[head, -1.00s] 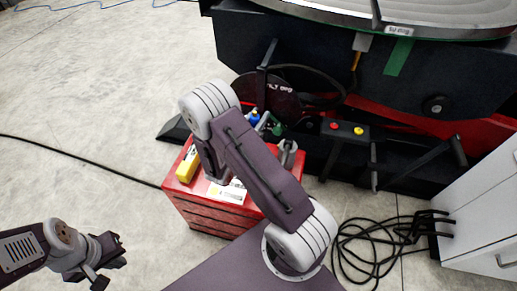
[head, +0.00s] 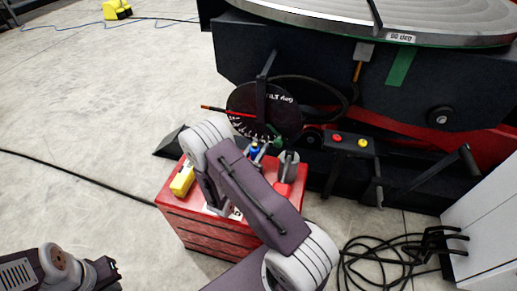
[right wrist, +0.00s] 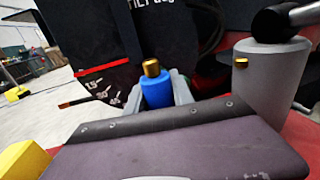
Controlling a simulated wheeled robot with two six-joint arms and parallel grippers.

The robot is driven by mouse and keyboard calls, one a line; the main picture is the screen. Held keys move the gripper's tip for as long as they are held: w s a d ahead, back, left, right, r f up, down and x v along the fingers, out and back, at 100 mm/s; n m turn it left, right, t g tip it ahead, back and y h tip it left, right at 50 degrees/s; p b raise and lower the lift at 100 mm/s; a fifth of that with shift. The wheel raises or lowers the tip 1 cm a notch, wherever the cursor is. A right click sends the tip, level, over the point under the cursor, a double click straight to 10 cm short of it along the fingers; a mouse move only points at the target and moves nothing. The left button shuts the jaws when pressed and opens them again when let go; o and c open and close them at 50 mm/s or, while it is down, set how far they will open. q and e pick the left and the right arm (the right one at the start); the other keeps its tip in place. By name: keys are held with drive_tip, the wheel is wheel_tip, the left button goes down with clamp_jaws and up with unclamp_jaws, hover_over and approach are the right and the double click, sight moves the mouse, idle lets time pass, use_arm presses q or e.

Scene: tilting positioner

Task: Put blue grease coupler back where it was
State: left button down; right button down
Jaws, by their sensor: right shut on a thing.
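The blue grease coupler (right wrist: 157,90), a blue body with a brass tip, stands roughly upright between the grey fingers of my right gripper (right wrist: 164,96), which is shut on it. In the head view the coupler (head: 254,148) shows small at the back edge of the red cabinet (head: 215,232), beyond my right arm. My right gripper (head: 252,157) is partly hidden by that arm there. The coupler's lower end is hidden, so I cannot tell whether it touches anything. My left gripper (head: 106,272) is at the lower left, away from the cabinet; its finger opening is unclear.
A yellow object (head: 182,181) lies on the cabinet's left side. A grey cylinder (right wrist: 270,88) with a black top stands right of the coupler. The black tilt dial (head: 264,110) and positioner are close behind. Cables (head: 385,262) lie on the floor at right.

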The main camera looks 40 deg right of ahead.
drive_tip(key=shift+f+b, duration=0.3)
drive_tip(key=shift+f, duration=0.3)
drive_tip(key=c, duration=1.1)
unclamp_jaws()
drive_tip(key=shift+r, duration=0.1)
